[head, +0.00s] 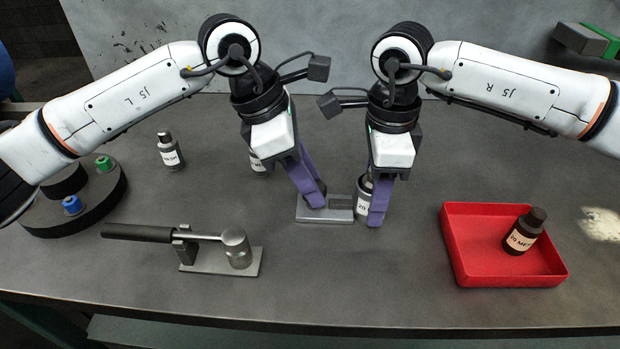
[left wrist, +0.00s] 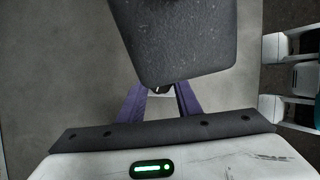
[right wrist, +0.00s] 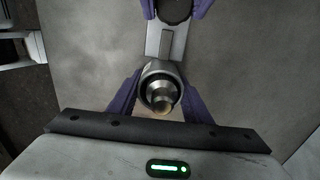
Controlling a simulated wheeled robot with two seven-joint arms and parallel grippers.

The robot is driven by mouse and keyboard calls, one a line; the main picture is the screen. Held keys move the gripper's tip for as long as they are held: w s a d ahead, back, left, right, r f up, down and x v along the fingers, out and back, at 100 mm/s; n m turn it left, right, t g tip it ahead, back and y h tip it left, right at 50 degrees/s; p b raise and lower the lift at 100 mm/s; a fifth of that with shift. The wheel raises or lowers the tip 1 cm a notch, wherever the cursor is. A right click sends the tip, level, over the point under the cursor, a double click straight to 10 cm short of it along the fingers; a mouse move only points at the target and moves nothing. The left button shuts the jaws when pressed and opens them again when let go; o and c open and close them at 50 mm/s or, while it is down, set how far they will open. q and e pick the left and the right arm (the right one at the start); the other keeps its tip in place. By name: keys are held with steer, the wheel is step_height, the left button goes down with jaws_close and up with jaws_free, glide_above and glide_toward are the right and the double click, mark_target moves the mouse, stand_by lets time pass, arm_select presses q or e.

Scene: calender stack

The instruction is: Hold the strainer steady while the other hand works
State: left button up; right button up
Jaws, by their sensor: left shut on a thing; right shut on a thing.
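My right gripper (head: 375,206) is shut on a silver cylinder (head: 362,192) with a white label reading "20". In the right wrist view this cylinder (right wrist: 160,72) shows a round rim and a stepped metal core with a tan centre, between the purple fingers. My left gripper (head: 314,202) is shut on a dark round piece (right wrist: 173,9) at a flat grey metal bar (head: 318,215) on the table. The fingers hide most of that piece. Which held piece is the strainer I cannot tell. In the left wrist view a dark block covers the grip.
A red tray (head: 462,255) at the right holds a dark brown labelled bottle (head: 525,230). A black-handled metal tool (head: 140,233) rests on a bracket at front left. A small bottle (head: 169,152) and a round black holder (head: 110,205) stand further left. The front middle is clear.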

arm_select(q)
steer(key=shift+w+m+g, duration=0.1)
steer(key=shift+m+g, duration=0.2)
steer(key=shift+m, duration=0.6)
steer(key=o, duration=1.1)
steer(key=v, duration=1.2)
steer(key=shift+w+r, duration=0.1)
